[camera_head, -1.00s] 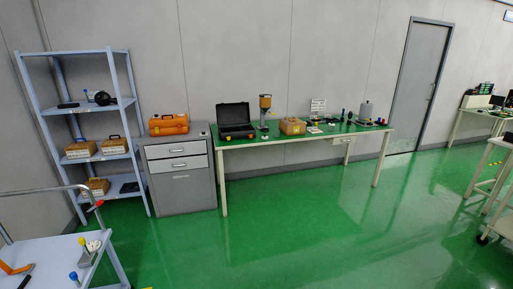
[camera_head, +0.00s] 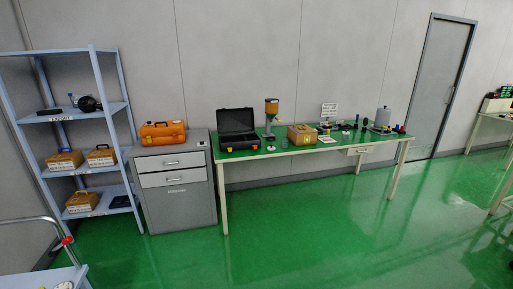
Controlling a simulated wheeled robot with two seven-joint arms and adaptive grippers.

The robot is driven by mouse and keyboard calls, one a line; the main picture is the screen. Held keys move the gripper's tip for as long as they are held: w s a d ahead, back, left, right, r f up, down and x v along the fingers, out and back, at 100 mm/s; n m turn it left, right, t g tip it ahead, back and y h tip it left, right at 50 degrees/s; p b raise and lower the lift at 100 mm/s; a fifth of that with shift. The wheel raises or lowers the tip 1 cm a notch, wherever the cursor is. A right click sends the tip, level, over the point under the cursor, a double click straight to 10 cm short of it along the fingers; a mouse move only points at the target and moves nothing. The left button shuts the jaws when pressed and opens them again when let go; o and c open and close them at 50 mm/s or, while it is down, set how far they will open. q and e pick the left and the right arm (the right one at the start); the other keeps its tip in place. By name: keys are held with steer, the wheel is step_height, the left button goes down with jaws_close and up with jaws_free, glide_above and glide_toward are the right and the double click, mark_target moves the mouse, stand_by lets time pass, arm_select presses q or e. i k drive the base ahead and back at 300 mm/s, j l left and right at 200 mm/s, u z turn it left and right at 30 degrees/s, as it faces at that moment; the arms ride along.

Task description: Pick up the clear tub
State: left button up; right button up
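I cannot make out a clear tub in the head view. Small items on the green-topped table (camera_head: 255,155) are too small to tell apart. On that table I see an open black case (camera_head: 238,143), a device with an orange top (camera_head: 271,106), a tan box (camera_head: 301,135) and a pale grey cylinder (camera_head: 382,117). Neither of my grippers is in view.
A grey drawer cabinet (camera_head: 175,190) with an orange toolbox (camera_head: 162,133) stands left of the table. A blue-grey shelf (camera_head: 98,115) holds several boxes. A cart (camera_head: 40,278) is at the lower left. A grey door (camera_head: 440,85) is at right. The green floor (camera_head: 310,235) is clear.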

mark_target(285, 143)
steer(key=i, duration=0.85)
steer(key=i+j+z, duration=0.15)
steer(key=i+z, duration=0.15)
steer(key=i, duration=0.5)
steer(key=i+j+z, duration=0.15)
steer(key=i+z, duration=0.25)
steer(key=i+j+z, duration=1)
steer(key=j+z, duration=0.15)
